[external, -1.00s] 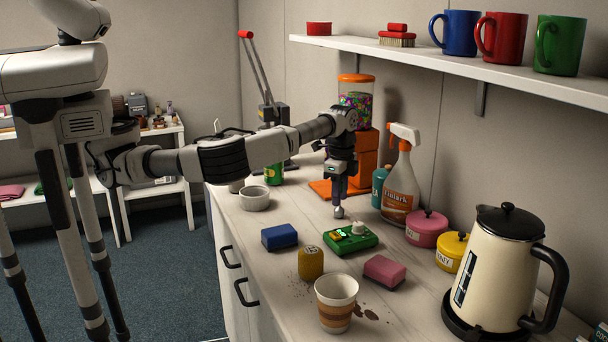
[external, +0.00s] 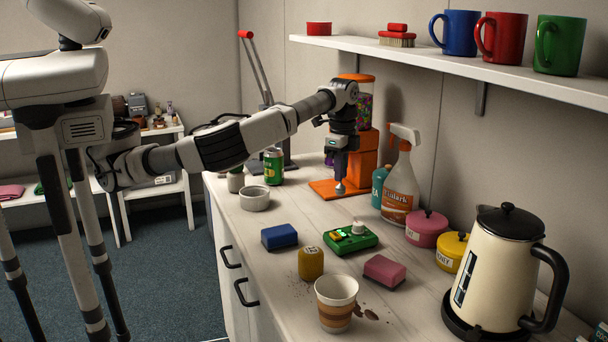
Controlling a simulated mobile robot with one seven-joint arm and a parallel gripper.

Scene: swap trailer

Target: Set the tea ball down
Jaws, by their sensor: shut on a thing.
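The tea ball (external: 340,188) is a small silvery ball hanging below my gripper (external: 340,174). My gripper is shut on it and points straight down. The ball is in front of the orange dispenser's base plate (external: 322,189); I cannot tell whether it touches anything beneath. The fingertips are small in this view.
Near my gripper are a spray bottle (external: 400,188), a teal bottle (external: 379,186), a green device (external: 351,238) and a grey bowl (external: 255,198). A blue sponge (external: 279,236), a yellow shaker (external: 311,264), a paper cup (external: 336,302) and a kettle (external: 498,272) stand closer. Bare counter (external: 300,211) lies left of the green device.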

